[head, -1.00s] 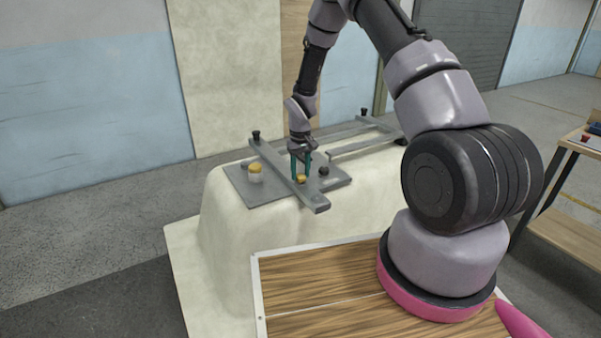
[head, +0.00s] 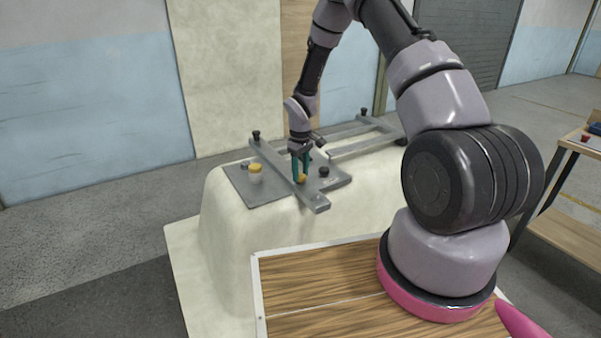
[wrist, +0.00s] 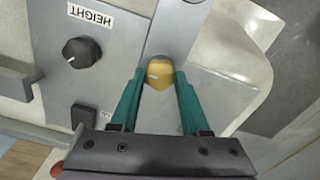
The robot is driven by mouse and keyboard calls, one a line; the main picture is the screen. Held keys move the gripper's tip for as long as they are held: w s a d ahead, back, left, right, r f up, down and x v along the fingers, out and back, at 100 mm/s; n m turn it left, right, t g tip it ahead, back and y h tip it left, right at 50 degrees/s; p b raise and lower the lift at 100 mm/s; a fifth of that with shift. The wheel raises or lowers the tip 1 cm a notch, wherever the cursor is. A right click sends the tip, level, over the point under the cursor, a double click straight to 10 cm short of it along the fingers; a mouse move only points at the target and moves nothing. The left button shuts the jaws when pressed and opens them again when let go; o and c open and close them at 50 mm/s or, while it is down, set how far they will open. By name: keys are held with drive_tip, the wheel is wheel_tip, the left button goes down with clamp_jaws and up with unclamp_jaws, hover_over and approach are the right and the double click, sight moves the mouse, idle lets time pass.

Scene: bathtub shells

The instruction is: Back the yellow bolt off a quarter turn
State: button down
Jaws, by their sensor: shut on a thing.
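The yellow bolt (wrist: 159,73) sits at the end of a grey bar (wrist: 177,30) in the wrist view, with a pale mark on its head. My gripper (wrist: 158,82) has its two teal fingers on either side of the bolt head, shut on it. The contact faces between fingers and bolt are partly hidden.
A black knob (wrist: 82,52) sits by a HEIGHT label (wrist: 91,16), with a square black button (wrist: 83,117) near it. A yellow-topped white cylinder (head: 256,175) stands left on the grey plate (head: 240,187). A black knob post (head: 256,135) rises at the bar's far end.

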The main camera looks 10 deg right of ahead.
sight(301, 175)
drive_tip(key=shift+c, duration=1.9)
unclamp_jaws()
wheel_tip(301, 175, up, 11)
